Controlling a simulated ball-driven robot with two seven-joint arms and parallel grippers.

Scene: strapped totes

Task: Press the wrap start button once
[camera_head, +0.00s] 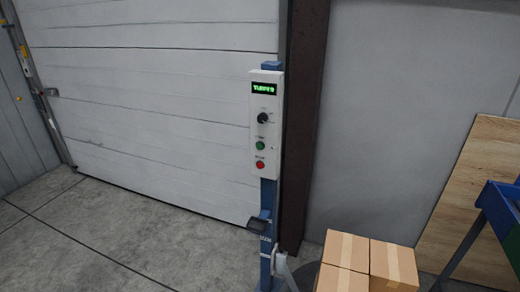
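A white control box (265,169) is mounted on a blue post (268,196). It carries a lit green display (264,87) at the top and a black rotary knob (263,117) below it. Under the knob are a green button (261,146) and, lower, a red button (260,165). The labels beside the buttons are too small to read, so I cannot tell from text which one starts the wrap. Neither of my grippers is in view, and nothing touches or covers the panel.
Cardboard boxes (345,252) stand at the bottom right of the post. A wooden board (462,205) leans on the wall behind a blue bench (500,208). A white shutter door (150,110) fills the back left. The concrete floor (110,235) at left is clear.

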